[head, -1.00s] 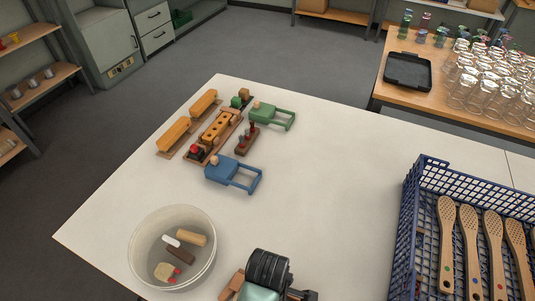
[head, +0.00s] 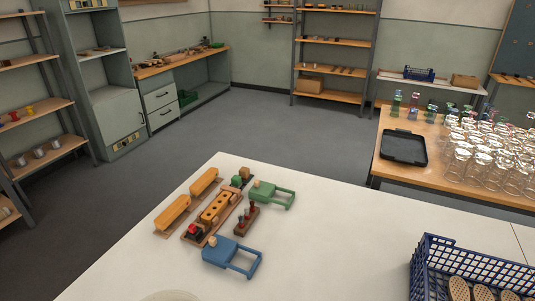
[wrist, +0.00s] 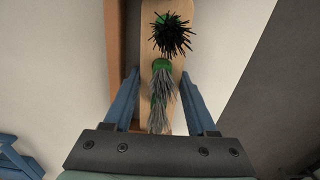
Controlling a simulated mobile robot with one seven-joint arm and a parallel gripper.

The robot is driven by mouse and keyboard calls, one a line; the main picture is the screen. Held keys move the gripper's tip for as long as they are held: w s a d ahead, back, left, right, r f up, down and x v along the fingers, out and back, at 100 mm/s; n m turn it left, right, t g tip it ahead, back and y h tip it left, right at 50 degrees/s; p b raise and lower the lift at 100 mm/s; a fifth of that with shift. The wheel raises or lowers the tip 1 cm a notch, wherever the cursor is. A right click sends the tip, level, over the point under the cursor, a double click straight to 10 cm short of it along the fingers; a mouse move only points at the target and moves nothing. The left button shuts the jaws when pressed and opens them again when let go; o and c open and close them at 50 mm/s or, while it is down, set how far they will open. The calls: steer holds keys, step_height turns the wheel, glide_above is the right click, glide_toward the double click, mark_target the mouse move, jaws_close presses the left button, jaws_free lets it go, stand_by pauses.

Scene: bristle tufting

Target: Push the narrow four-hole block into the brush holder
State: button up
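In the wrist view, my gripper (wrist: 160,73) has its two blue fingers apart, one on each side of a pale wooden block (wrist: 149,48). Black and grey bristle tufts with green bases cover much of that block, and its holes do not show. The fingertips lie close to its sides; I cannot tell whether they press on it. In the head view my gripper is out of frame. There, an orange block with holes (head: 214,208) lies on a wooden base among other pieces. I cannot tell surely which piece is the brush holder.
In the head view, a blue clamp-like piece (head: 228,254), a green one (head: 270,194) and a dark red block with pegs (head: 245,219) lie near the orange block. A blue crate (head: 421,266) with brushes is at the right. The white tabletop (head: 335,245) between them is clear.

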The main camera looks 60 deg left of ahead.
jaws_close()
steer(key=shift+w+a, duration=0.1)
steer(key=shift+w+a, duration=0.25)
steer(key=shift+w, duration=0.2)
steer(key=shift+w+a+r, duration=0.15)
steer(key=shift+w, duration=0.2)
steer(key=o, duration=1)
jaws_free()
steer(key=shift+w+r, duration=0.1)
steer(key=shift+o, duration=0.2)
step_height(320, 180, up, 12)
steer(key=shift+s+r+p, duration=0.25)
steer(key=shift+s+p, duration=0.2)
